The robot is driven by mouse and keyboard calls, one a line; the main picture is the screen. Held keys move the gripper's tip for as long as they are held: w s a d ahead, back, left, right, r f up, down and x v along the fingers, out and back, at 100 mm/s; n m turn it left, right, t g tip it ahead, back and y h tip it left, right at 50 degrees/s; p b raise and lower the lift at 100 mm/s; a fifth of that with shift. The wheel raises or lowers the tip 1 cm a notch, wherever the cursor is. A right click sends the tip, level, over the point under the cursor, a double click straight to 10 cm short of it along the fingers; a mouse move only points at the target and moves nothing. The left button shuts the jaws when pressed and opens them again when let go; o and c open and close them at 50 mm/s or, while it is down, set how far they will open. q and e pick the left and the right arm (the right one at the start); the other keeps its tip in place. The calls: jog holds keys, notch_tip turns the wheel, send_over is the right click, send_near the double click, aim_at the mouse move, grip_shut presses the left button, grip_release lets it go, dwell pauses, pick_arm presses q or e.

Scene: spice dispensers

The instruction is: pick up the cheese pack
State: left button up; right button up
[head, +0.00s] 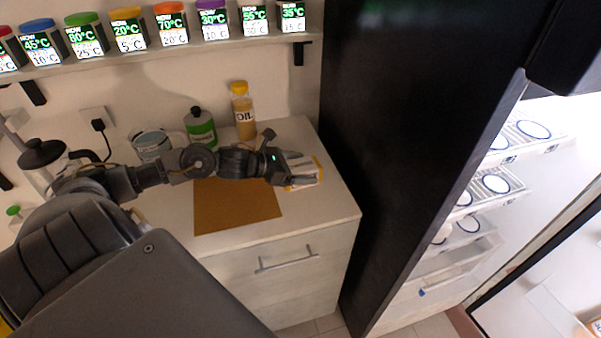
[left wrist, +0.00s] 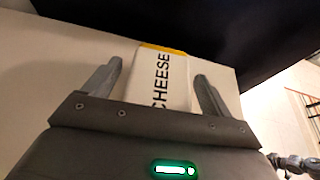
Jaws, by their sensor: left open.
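The cheese pack (left wrist: 160,78) is white with a yellow edge and black letters reading CHEESE. It lies on the counter (head: 335,208) near its right end. In the head view the pack (head: 303,172) is partly covered by my left gripper (head: 303,170). In the left wrist view my left gripper (left wrist: 158,85) is open, with one finger on each side of the pack. Small gaps show between the fingers and the pack. My right gripper is not in view.
A brown mat (head: 238,207) lies left of the pack. A yellow-capped bottle (head: 243,112) and a green bottle (head: 200,130) stand behind. A tall black fridge side (head: 400,130) borders the counter on the right. A shelf of spice dispensers (head: 130,35) hangs above.

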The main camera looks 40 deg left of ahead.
pick_arm(q)
jog(key=c, duration=1.2)
jog(key=shift+r, duration=0.1)
jog(key=shift+c, duration=0.2)
